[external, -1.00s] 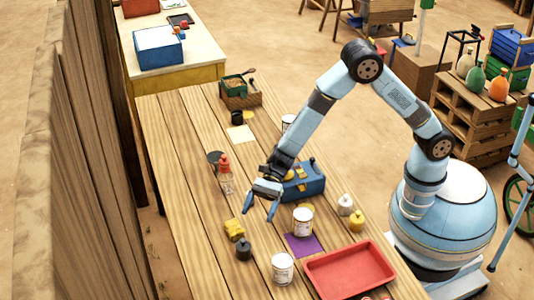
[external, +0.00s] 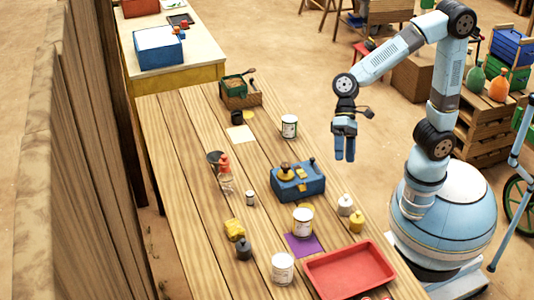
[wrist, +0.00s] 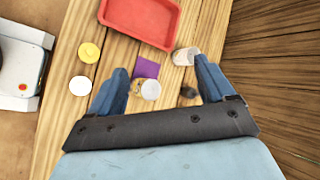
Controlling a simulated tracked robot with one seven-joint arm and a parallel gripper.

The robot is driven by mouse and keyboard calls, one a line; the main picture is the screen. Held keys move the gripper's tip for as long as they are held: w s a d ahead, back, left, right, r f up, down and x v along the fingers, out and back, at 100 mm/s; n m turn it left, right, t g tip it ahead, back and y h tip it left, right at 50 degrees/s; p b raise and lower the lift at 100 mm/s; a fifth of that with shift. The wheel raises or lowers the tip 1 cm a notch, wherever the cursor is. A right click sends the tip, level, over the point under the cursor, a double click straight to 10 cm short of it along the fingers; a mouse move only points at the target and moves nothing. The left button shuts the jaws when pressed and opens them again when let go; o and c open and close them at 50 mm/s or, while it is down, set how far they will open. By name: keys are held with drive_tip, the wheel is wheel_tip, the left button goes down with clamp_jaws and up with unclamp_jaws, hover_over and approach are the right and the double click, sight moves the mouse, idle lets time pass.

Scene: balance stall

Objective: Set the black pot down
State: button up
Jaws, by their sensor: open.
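My gripper (external: 344,158) is raised at the table's right side, well away from the black pot. The black pot is not clearly seen in the wrist view.
A blue box (external: 298,184) with a brass top stands mid-table. White cans stand near it, one by a purple square (external: 301,247). A red tray (external: 350,270) lies at the near end. A small grey-white jar (external: 250,198) stands on open planks. A glass bottle (external: 224,180) is left of it.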

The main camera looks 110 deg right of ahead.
drive_tip(key=s+d+r+n+h, duration=0.1)
drive_tip(key=s+d+n+h, duration=0.1)
drive_tip(key=s, duration=0.5)
drive_tip(key=s+d+r+n+t+h, duration=0.1)
drive_tip(key=s+d+r+n+h, duration=0.1)
drive_tip(key=s, duration=0.6)
drive_tip(key=s+d+r+n+t+h, duration=0.1)
drive_tip(key=s+d+n+h, duration=0.2)
drive_tip(key=s+d+n, duration=0.2)
drive_tip(key=shift+s+r+n+h, duration=0.35)
drive_tip(key=shift+s+n, duration=0.45)
drive_tip(key=shift+s, duration=0.95)
drive_tip(key=shift+f, duration=0.1)
idle(4.2)
